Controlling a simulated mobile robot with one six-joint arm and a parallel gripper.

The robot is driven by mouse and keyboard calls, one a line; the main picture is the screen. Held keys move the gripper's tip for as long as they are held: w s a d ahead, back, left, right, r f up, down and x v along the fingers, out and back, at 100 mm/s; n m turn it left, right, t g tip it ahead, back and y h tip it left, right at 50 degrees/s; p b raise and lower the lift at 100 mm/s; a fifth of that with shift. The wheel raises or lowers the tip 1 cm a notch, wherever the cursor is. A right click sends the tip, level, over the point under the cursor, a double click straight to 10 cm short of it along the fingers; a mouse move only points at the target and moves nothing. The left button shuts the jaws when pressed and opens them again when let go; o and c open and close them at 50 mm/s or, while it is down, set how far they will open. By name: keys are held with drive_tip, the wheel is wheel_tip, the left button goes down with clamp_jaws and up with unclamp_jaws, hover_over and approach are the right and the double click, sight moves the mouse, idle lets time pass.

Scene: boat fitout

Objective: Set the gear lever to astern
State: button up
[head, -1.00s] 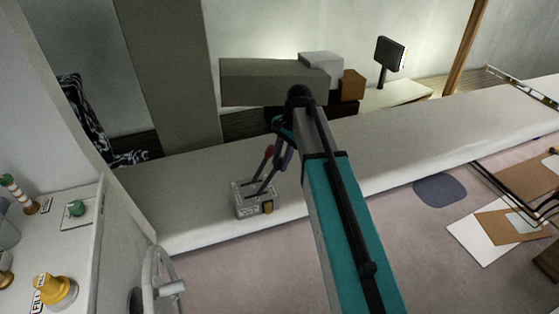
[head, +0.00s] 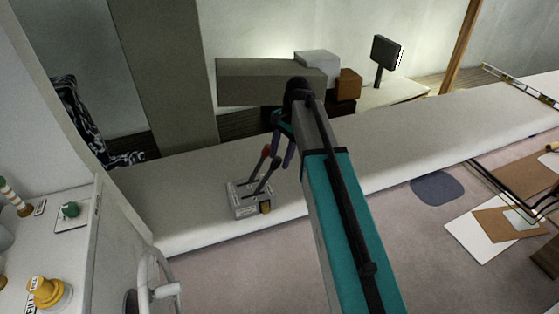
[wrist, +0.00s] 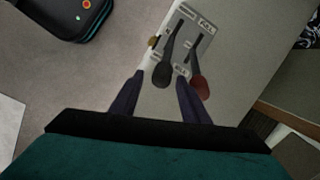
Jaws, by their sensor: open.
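The control box (head: 243,208) is a small grey unit on the white ledge, with two levers leaning up and to the right. One lever has a red knob (head: 265,151), the other a black knob (head: 275,162). My gripper (head: 283,154) is open, at the knobs' upper right. In the wrist view, the black knob (wrist: 161,75) appears between the fingertips (wrist: 160,78), and the red knob (wrist: 201,88) appears beside the right finger, partly hidden. I cannot tell whether either finger touches a lever.
The long white ledge (head: 420,145) runs to the right. A grey box (head: 260,82) and a dark screen on a stand (head: 386,54) are behind. A white panel with a yellow knob (head: 46,292) and a steel wheel (head: 155,275) are at left. A dark case (wrist: 75,15) shows in the wrist view.

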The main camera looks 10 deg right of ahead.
drive_tip(key=b+v, duration=0.2)
drive_tip(key=v, duration=0.9)
drive_tip(key=shift+r+b, duration=0.25)
drive_tip(key=shift+b, duration=0.05)
drive_tip(key=shift+f, duration=0.1)
